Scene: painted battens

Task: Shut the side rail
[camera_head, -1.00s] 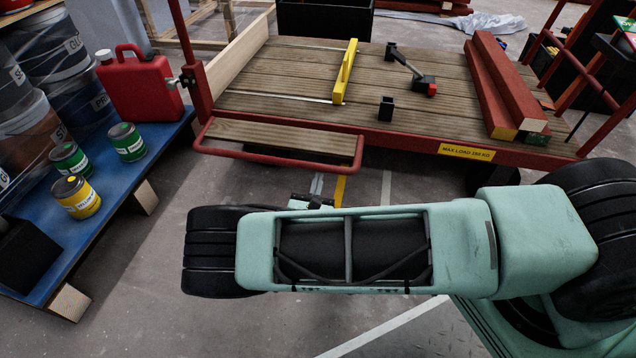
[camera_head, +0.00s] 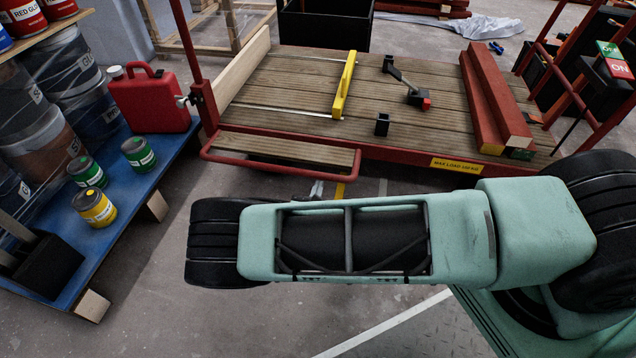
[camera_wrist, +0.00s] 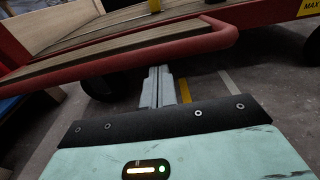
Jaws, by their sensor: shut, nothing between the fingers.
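The side rail (camera_head: 270,151) is a wooden board in a red tube frame. It hangs out, roughly flat, from the front left edge of the red cart with a plank deck (camera_head: 300,106). In the wrist view, the rail (camera_wrist: 140,50) crosses the upper part, its rounded red end to the right. My gripper (camera_wrist: 157,76) is shut and empty. Its grey fingers point at the rail's outer red tube, close to it and near its right end; I cannot tell whether they touch. In the head view my arm hides most of the gripper, and the fingertips (camera_head: 317,187) show just in front of the rail.
A blue platform (camera_head: 120,210) with paint cans and a red canister (camera_head: 152,100) stands left. Floor is clear between it and my arm.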

